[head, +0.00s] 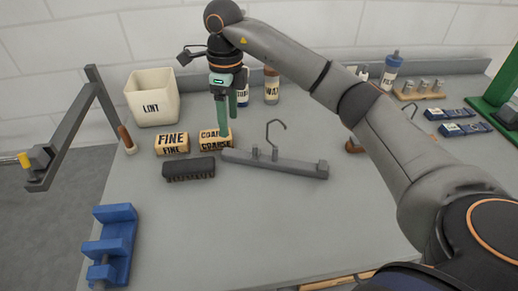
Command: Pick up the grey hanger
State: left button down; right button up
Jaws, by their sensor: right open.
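The grey hanger (280,164) lies on the grey table near the middle, with a dark metal hook standing up from its bar. My right gripper (222,128) comes in from the right side and points down with green fingers. It is open, and its fingertips are close to the hanger's left end and the "COARSE" block (214,140). I cannot tell whether the fingers touch either one. My left gripper is not in view.
A "FINE" block (172,144), a dark brush (189,168) and a white "LINT" bin (153,98) stand left of the hanger. A blue holder (112,245) is at the front left. Bottles (271,86) stand behind. The table's front middle (240,230) is clear.

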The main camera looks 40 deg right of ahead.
jog(key=d, duration=0.1)
send_over(235, 153)
notch_tip(235, 153, down, 6)
jog(key=shift+d+r+p, duration=0.1)
jog(key=shift+p, duration=0.2)
jog(key=shift+f+p, duration=0.5)
jog(key=shift+f, duration=2.45)
grip_shut()
